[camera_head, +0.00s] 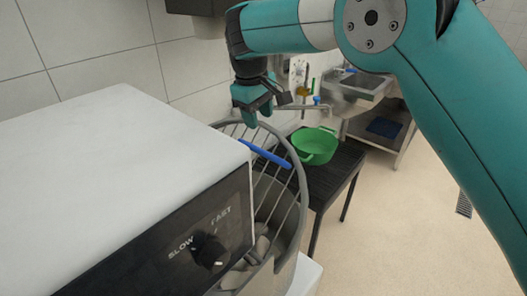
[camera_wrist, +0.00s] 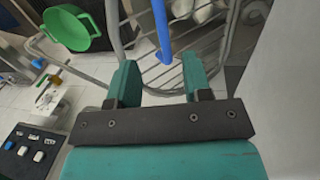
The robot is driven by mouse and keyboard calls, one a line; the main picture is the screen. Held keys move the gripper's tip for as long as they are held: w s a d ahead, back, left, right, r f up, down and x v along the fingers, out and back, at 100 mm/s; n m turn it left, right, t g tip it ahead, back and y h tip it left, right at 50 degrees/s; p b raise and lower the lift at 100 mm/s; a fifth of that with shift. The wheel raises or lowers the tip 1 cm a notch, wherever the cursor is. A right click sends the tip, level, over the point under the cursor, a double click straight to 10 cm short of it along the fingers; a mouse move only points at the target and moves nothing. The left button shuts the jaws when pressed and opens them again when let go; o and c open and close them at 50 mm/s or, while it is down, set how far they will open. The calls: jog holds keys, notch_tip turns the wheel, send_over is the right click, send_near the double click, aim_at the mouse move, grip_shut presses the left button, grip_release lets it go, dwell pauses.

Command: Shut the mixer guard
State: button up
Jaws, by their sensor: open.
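The mixer (camera_head: 120,165) has a pale top and a dark front panel with a SLOW/FAST knob. Its grey wire guard (camera_head: 303,190) curves out from the mixer's right side, with a blue handle (camera_head: 265,153) across it. How far the guard stands open is hard to tell. My gripper (camera_head: 261,108) is above the far end of the handle, apart from it in the head view. In the wrist view, my gripper (camera_wrist: 160,75) has its two fingers apart, with the blue handle (camera_wrist: 162,35) lined up between them and the guard bars (camera_wrist: 205,42) behind. Nothing is held.
A green bowl (camera_head: 315,143) rests on a dark slatted table (camera_head: 338,168) beyond the mixer. A steel sink (camera_head: 360,83) stands at the back. The tiled wall (camera_head: 95,70) is close behind the mixer.

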aim_at(264, 151)
jog(key=f, duration=0.3)
jog(key=w+d+f+p, duration=0.1)
jog(key=f, duration=0.3)
jog(key=f+p, duration=0.1)
jog(key=f, duration=0.3)
jog(key=shift+w+d+f, duration=0.2)
jog(key=shift+w+d, duration=0.05)
grip_shut()
